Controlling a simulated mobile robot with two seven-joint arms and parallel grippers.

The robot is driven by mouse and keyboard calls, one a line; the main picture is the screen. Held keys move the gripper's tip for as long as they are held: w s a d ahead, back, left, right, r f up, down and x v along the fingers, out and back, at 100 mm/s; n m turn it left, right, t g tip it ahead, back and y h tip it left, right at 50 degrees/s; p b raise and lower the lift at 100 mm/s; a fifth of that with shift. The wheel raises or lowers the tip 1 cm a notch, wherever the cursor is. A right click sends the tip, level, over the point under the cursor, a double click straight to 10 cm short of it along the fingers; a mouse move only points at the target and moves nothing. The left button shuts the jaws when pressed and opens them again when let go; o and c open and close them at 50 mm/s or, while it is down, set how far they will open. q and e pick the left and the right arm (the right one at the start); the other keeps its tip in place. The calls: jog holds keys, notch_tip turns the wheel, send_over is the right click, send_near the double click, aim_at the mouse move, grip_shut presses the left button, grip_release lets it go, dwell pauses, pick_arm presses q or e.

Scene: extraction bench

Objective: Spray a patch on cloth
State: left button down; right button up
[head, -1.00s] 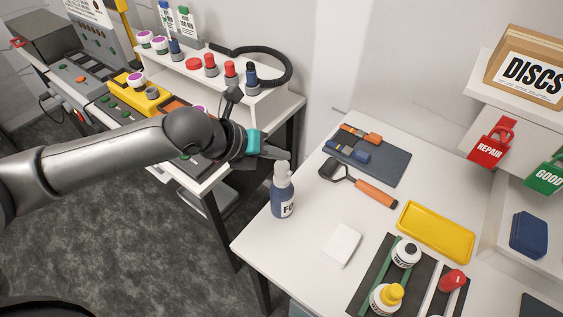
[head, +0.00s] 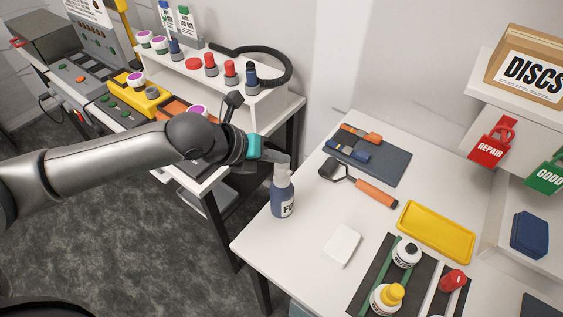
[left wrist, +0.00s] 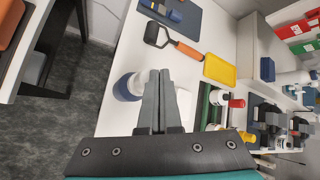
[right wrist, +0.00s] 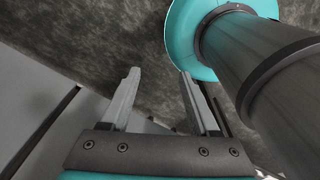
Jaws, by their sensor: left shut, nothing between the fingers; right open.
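A dark blue spray bottle (head: 283,199) with a pale head and white label stands upright near the left edge of the white table. My left gripper (head: 283,158) is shut and empty, its fingertips at the bottle's head; I cannot tell whether they touch it. In the left wrist view the shut fingers (left wrist: 160,74) point past the blurred bottle (left wrist: 128,86). A white square (head: 342,245), which looks like the cloth, lies flat to the bottle's right. My right gripper (right wrist: 160,88) is open and empty in the right wrist view, above the floor.
A scraper-like tool with an orange handle (head: 376,194), a yellow tray (head: 437,231) and a dark mat (head: 380,168) lie on the table (head: 308,240). Small bottles (head: 386,297) stand on a striped mat at the front right. A second bench (head: 291,104) is behind my left arm.

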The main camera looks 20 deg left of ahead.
aim_at(278, 167)
pick_arm(q)
jog(key=shift+f, duration=0.35)
jog(key=shift+r, duration=0.1)
dwell(0.3)
jog(key=shift+r+p, duration=0.95)
jog(key=shift+p, duration=0.15)
notch_tip(278, 167, up, 6)
jog(key=p, duration=0.7)
dwell(2.0)
